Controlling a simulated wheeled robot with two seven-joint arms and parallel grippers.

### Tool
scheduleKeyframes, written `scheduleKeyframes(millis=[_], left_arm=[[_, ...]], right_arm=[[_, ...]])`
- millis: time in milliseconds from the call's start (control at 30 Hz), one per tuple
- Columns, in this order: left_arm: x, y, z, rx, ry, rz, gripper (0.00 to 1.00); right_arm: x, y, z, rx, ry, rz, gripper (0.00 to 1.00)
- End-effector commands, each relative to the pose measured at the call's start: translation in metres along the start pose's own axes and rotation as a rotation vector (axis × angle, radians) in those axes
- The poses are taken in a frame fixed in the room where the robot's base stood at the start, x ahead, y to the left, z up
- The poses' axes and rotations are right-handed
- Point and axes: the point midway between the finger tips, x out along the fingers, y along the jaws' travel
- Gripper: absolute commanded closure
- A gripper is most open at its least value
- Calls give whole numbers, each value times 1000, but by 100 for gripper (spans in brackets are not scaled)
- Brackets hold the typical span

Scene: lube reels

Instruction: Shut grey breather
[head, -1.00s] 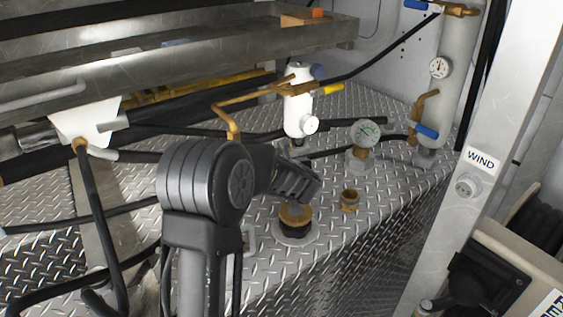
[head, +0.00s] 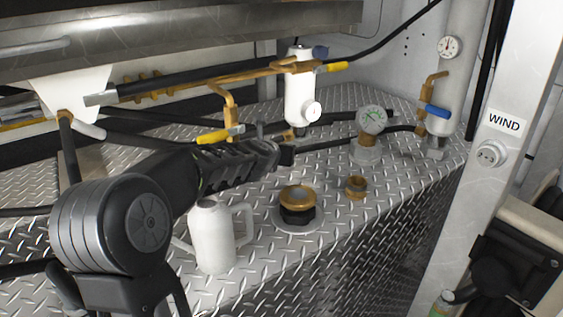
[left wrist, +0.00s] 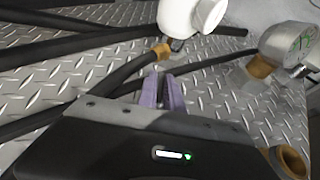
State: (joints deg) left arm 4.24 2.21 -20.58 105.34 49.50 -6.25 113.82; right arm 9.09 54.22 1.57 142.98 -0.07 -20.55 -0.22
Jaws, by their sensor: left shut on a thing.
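My left gripper (head: 288,155) reaches in from the left, over the diamond-plate deck below the white filter body. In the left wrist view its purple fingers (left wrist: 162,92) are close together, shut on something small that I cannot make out. No part is clearly recognisable as the grey breather. A filler neck (head: 297,197) with a brass rim and black collar stands open in front of the gripper, to its lower right. A smaller brass fitting (head: 356,188) stands right of it; a brass ring also shows in the left wrist view (left wrist: 288,162). My right gripper is out of view.
A white jug (head: 212,237) stands under my left arm. The white filter (head: 299,98), a yellow-handled valve (head: 220,134) and a gauge on a grey base (head: 370,122) stand close around the gripper. Black hoses cross the deck behind. A post marked WIND (head: 497,140) rises at the right.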

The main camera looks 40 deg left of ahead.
Motion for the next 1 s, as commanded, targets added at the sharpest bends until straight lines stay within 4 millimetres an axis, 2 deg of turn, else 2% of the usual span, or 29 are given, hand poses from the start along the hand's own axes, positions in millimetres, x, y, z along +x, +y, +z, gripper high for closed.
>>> scheduleKeyframes(millis=[33,133,567,600,800,867,1000], left_arm=[[2,1,-4,7,0,-16,100],[1,1,-3,17,2,-44,100],[0,0,0,26,2,-62,100],[0,0,0,25,2,-62,88],[0,0,0,25,2,-61,72],[0,0,0,25,2,-61,67],[0,0,0,25,2,-61,67]], right_arm=[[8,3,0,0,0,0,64],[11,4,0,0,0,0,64],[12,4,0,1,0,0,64],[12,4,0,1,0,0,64],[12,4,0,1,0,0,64],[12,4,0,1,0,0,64],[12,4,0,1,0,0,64]])
